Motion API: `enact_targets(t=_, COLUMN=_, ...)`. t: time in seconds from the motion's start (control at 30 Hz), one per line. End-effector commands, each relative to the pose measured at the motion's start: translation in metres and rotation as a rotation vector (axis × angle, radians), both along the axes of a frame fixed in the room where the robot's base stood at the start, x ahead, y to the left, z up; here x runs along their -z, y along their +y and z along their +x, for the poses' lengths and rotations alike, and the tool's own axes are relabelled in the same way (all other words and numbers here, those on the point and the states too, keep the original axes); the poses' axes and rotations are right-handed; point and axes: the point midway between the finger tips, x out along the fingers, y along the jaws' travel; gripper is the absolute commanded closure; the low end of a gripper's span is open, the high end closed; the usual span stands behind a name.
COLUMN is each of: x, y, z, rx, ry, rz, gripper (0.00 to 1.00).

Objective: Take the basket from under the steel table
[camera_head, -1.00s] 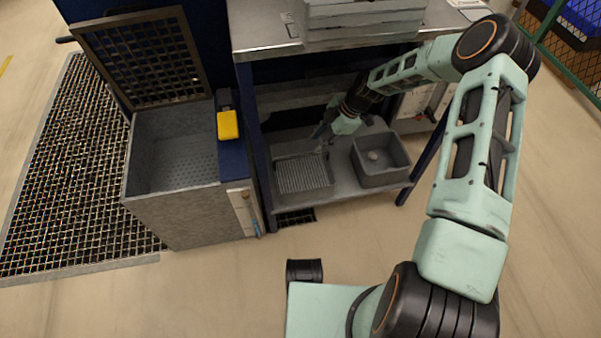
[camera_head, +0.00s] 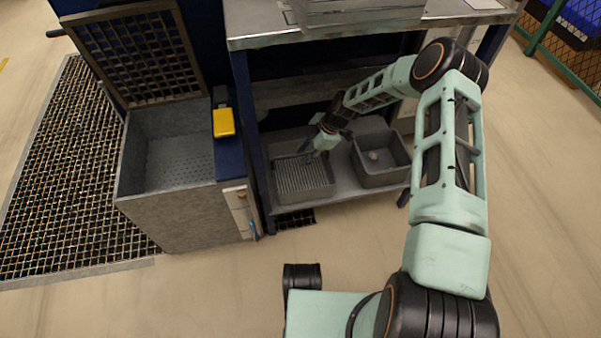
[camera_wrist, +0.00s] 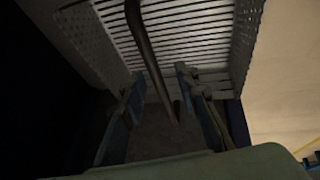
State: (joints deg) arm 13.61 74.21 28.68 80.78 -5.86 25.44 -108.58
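The grey basket (camera_head: 303,185) with a slatted bottom sits on the lower shelf of the steel table (camera_head: 345,36), at its left end. In the wrist view the basket's pale slats (camera_wrist: 190,40) and perforated walls fill the upper part. A thin bar (camera_wrist: 150,55), apparently the basket's handle, runs between my fingers. My gripper (camera_head: 310,149) is over the basket's far right part. The wrist view shows my gripper (camera_wrist: 162,82) open, with a finger on each side of the bar and gaps between. The exact contact is too dark to tell.
A grey bin (camera_head: 381,160) with a small object inside stands right of the basket on the shelf (camera_head: 345,187). A grey open-lidded tank (camera_head: 180,215) with a yellow item (camera_head: 223,123) stands left. The floor in front is clear.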

Motion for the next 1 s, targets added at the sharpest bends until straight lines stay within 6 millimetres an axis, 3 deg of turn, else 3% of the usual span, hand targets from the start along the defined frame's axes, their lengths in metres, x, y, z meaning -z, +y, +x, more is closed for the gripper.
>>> enact_targets(t=0.07, x=-0.001, y=0.000, z=0.000, rx=0.000, ry=0.000, rz=0.000, gripper=0.72)
enact_targets(t=0.33, x=-0.001, y=0.000, z=0.000, rx=0.001, ry=0.000, rz=0.000, gripper=1.00)
enact_targets(t=1.0, x=-0.011, y=0.000, z=0.001, rx=0.002, ry=-0.001, rz=0.001, gripper=1.00)
